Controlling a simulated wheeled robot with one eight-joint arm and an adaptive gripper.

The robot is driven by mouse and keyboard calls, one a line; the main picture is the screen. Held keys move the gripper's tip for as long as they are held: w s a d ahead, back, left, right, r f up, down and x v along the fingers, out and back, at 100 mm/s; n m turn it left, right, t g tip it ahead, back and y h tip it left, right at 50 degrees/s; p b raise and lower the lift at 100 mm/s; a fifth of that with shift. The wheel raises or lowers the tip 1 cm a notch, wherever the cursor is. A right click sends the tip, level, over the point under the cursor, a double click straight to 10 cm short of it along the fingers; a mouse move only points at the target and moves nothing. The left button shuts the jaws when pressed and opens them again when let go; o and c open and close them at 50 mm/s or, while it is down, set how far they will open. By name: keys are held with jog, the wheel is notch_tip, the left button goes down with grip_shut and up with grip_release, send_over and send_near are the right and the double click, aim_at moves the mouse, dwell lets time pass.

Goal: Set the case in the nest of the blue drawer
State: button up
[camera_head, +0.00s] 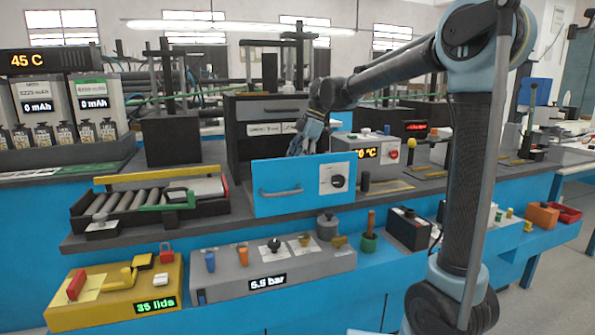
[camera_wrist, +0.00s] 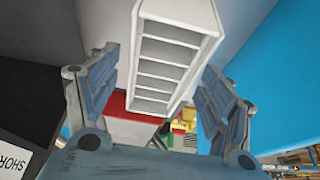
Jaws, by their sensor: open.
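The blue drawer (camera_head: 280,190) is pulled out of a dark cabinet in the head view, and its tall front hides its inside. My gripper (camera_head: 306,142) points down just behind the top edge of that front. In the wrist view, a white case (camera_wrist: 183,52) with several slots shows between and beyond the fingers of my open gripper (camera_wrist: 161,62). No finger visibly touches it. The inner blue drawer front (camera_wrist: 275,75) is on the right and a dark wall on the left. I cannot tell whether the case sits in the nest, which I cannot make out.
The dark cabinet (camera_head: 238,130) stands close behind my gripper, with a labelled grey drawer front above the opening. A roller tray (camera_head: 150,207) is left of the drawer. A grey box (camera_head: 375,150) with a temperature display stands to the right. A grey console (camera_head: 270,268) is below.

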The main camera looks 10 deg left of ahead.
jog(key=v, duration=0.9)
